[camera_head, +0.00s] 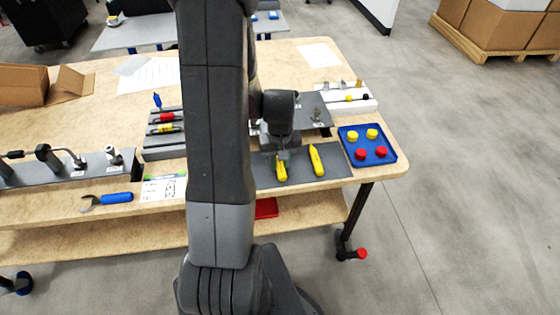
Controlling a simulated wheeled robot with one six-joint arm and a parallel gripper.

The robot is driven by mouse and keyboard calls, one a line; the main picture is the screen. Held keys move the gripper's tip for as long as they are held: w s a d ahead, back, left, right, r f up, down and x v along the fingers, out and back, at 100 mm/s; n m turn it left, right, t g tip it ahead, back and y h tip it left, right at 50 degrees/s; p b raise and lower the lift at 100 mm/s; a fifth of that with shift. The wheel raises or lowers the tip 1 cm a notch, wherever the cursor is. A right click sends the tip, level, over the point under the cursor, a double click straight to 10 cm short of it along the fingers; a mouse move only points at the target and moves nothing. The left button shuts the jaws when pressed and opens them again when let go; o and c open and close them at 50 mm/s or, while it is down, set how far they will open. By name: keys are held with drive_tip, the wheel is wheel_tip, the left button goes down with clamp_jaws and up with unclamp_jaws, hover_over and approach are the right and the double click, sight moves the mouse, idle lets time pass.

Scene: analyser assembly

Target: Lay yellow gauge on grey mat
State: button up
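The grey mat (335,172) lies flat at the front of the wooden table, right of my arm. One yellow gauge (281,174) is at its left-middle, directly under my gripper (282,156), which points down at the gauge's far end. Whether this gauge rests on the mat or hangs just above it is hard to tell. The small fingers overlap the gauge's far end, and their gap does not show clearly. A second yellow gauge (316,160) lies on the mat a little to the right, clear of the gripper. My arm hides the mat's left part.
A blue tray (381,158) with yellow and red round pieces stands right of the mat. A grey plate (313,108) and a white rack (352,104) are behind it. A blue-handled wrench (115,198) lies at the left front. The mat's right end is bare.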

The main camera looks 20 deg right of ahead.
drive_tip(key=o, duration=0.4)
wheel_tip(320, 180, up, 14)
drive_tip(key=shift+f, duration=0.1)
idle(0.4)
